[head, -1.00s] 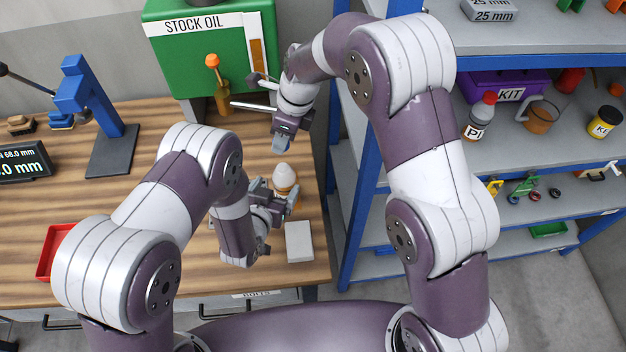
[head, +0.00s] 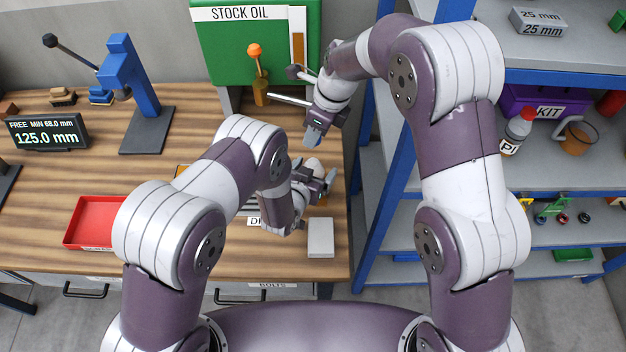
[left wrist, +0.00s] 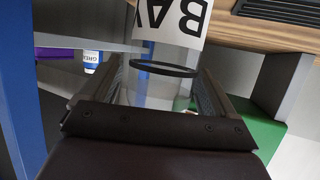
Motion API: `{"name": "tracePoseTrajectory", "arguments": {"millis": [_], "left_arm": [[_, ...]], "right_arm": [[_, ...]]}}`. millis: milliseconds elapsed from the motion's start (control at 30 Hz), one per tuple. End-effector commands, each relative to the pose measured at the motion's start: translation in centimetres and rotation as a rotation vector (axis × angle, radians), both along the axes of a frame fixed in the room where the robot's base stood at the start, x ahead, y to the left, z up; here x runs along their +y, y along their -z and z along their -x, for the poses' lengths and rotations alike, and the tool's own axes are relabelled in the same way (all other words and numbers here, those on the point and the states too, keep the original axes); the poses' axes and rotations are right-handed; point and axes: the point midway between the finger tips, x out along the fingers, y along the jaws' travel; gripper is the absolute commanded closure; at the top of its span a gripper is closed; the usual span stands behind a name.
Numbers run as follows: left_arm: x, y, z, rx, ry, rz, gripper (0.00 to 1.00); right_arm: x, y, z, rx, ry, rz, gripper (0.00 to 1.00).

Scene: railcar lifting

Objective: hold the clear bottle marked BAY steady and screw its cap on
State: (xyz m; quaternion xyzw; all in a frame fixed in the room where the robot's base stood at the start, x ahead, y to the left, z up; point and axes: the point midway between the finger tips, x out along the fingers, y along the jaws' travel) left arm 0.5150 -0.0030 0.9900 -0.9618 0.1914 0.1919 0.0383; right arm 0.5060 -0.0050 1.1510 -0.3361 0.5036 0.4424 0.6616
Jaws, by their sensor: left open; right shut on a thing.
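The clear bottle marked BAY shows in the left wrist view (left wrist: 160,90), with a white label and a dark ring around it. In the head view only its pale top (head: 313,166) shows, near the bench's right end; the arm hides the rest. My left gripper (head: 318,180) is open, its fingers on either side of the bottle; contact cannot be told. My right gripper (head: 314,139) is above and just behind the bottle top, apart from it, pointing down. It is shut on the cap, which its fingers hide.
A white block (head: 320,237) lies in front of the bottle on the bench. A blue-framed shelf (head: 392,130) is close on the right. A red tray (head: 88,221) sits left.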

Motion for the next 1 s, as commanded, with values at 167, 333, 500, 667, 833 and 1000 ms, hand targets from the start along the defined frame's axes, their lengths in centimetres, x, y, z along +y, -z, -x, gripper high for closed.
{"name": "tracePoseTrajectory", "arguments": {"millis": [167,333,500,667,833,1000], "left_arm": [[-0.1,0.1,-0.3,0.000,0.000,0.000,0.11],[-0.1,0.1,-0.3,0.000,0.000,0.000,0.18],[-0.1,0.1,-0.3,0.000,0.000,0.000,0.73],[-0.1,0.1,-0.3,0.000,0.000,0.000,0.92],[-0.1,0.1,-0.3,0.000,0.000,0.000,0.92],[-0.1,0.1,-0.3,0.000,0.000,0.000,0.92]], "right_arm": [[0.0,0.0,0.0,0.000,0.000,0.000,0.93],[0.0,0.0,0.0,0.000,0.000,0.000,0.93],[0.0,0.0,0.0,0.000,0.000,0.000,0.93],[0.0,0.5,0.0,0.001,0.001,0.000,0.93],[0.0,3.0,0.0,0.002,0.000,-0.001,0.93],[0.0,4.8,0.0,-0.001,0.001,-0.003,0.93]]}}
